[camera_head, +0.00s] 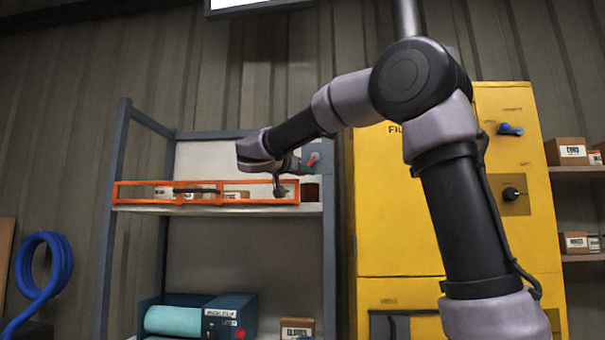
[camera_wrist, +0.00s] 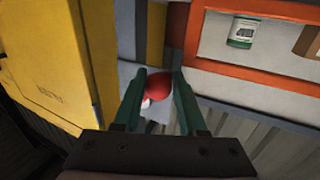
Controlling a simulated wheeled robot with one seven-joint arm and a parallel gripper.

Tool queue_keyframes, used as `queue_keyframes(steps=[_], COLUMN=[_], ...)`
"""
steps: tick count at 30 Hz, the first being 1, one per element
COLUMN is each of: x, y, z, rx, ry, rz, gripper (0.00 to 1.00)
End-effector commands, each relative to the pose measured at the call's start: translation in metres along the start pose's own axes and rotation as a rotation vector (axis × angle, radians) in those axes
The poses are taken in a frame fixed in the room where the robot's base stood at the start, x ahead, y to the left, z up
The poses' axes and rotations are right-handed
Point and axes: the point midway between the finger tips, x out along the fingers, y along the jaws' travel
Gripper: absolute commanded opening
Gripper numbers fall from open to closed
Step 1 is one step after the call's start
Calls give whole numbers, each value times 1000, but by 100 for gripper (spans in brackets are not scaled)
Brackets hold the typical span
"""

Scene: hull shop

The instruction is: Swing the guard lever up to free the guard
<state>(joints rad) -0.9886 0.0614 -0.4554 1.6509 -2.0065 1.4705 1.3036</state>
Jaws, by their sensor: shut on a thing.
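The guard (camera_head: 160,206) is an orange frame across the front of the upper shelf, with a black handle at its middle. Its orange bar also shows in the wrist view (camera_wrist: 250,74). The guard lever's red end (camera_head: 314,159) is at the right shelf post, just above the guard's right end. In the wrist view the red end (camera_wrist: 170,88) sits between my green fingers. My gripper (camera_head: 307,165) is shut on it. The lever's arm and pivot are mostly hidden, so I cannot tell its angle.
A yellow cabinet (camera_head: 375,230) stands close to the right of the shelf. Boxes (camera_head: 165,192) and a green-labelled can (camera_wrist: 242,30) lie behind the guard. A blue machine (camera_head: 215,318) is on the lower shelf. A blue hose (camera_head: 45,270) hangs at left.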

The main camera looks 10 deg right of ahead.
Motion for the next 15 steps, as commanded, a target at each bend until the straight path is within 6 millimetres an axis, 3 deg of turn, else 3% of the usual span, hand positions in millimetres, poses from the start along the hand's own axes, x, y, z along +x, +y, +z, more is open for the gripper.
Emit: queue_keyframes(steps=[15], x=[-1], y=[-3], z=[-4], rx=[91], ry=[-37], rz=[5], gripper=[0])
